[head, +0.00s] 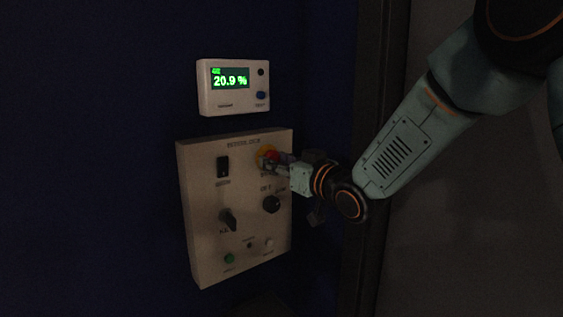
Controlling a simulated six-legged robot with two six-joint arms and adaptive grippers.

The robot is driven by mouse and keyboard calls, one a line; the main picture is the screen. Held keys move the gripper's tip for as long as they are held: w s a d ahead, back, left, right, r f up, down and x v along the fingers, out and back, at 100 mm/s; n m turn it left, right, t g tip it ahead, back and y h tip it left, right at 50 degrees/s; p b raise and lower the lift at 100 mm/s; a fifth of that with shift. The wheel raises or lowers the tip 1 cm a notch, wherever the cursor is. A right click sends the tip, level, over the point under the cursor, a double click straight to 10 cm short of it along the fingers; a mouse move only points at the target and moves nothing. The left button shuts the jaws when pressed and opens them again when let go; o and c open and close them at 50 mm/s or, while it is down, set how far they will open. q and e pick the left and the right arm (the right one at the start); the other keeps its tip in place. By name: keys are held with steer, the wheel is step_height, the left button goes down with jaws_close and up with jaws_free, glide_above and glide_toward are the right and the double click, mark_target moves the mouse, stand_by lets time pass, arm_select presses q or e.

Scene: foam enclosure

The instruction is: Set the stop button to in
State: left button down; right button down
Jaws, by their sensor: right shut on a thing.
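The stop button (271,155) is a red knob on a yellow collar, at the upper right of a pale control panel (196,160) on the dark blue wall. My right gripper (278,159) reaches in from the right and is shut on the stop button. Its fingers cover part of the knob, and I cannot tell whether the button is in or out. My left gripper is not in view.
The panel also has a black rocker switch (223,167), a black selector (229,220), a dark knob (271,204) and a green button (229,258). A display box (206,98) reading 20.9 % hangs above. A dark vertical post (378,60) stands to the right.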

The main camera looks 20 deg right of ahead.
steer(key=shift+w+a+r, duration=0.1)
steer(key=shift+w, duration=0.2)
steer(key=c, duration=1.3)
jaws_free()
steer(key=o, duration=0.5)
steer(key=shift+w+a, duration=0.1)
steer(key=shift+w, duration=0.1)
steer(key=shift+s, duration=0.1)
steer(key=shift+s, duration=0.1)
steer(key=shift+s, duration=0.1)
steer(key=v, duration=1.2)
